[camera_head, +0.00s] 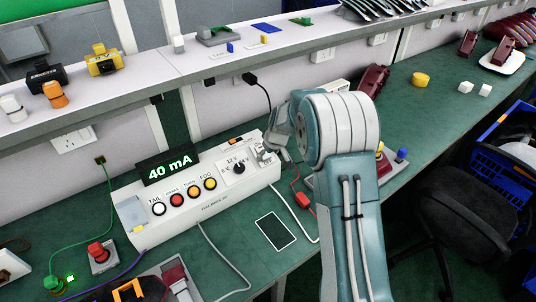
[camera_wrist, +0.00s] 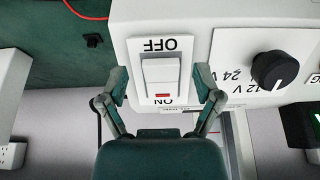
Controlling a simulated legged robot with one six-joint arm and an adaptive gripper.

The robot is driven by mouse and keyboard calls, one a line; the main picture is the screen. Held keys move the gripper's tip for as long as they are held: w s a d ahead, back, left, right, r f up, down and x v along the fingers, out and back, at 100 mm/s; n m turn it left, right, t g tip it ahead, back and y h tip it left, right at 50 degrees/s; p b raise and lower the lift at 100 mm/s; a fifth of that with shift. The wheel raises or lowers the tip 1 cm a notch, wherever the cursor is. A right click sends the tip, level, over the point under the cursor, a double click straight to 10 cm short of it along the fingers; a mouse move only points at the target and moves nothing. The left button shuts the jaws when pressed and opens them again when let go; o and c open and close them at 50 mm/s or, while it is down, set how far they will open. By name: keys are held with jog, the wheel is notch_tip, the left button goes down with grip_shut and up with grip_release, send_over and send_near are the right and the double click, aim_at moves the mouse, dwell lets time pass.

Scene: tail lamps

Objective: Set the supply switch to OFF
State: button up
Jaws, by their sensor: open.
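The supply switch (camera_wrist: 161,72) is a white rocker on a white plate at the end of the test box (camera_head: 195,200). In the wrist view its lettering is upside down, with OFF above the rocker and ON below. A red mark shows at the ON end; I cannot tell for sure which end is pressed in. My gripper (camera_wrist: 161,84) is open and empty, with one finger on either side of the rocker; contact is unclear. In the head view my gripper (camera_head: 264,154) and arm partly hide the switch. The box's display (camera_head: 167,165) reads 40 mA.
A black knob (camera_wrist: 275,70) with voltage labels sits beside the switch. TAIL and FOG buttons are among several coloured ones on the box. A red lead (camera_head: 303,200) and a black plug cable (camera_head: 262,88) are near my gripper. The shelf (camera_head: 150,75) runs behind the box.

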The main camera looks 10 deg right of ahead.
jog(key=shift+a, duration=0.25)
jog(key=shift+d, duration=0.2)
jog(key=c, duration=1.1)
jog(key=shift+c, duration=0.2)
jog(key=shift+s+f+t+y, duration=0.1)
jog(key=shift+f+t+y, duration=0.15)
jog(key=shift+t, duration=0.35)
jog(key=shift+s+f+t+y, duration=0.1)
jog(key=shift+f+t+y, duration=0.15)
jog(key=shift+t, duration=0.35)
jog(key=o, duration=1.1)
jog(key=shift+o, duration=0.2)
jog(key=shift+r, duration=0.1)
jog(key=shift+r, duration=0.1)
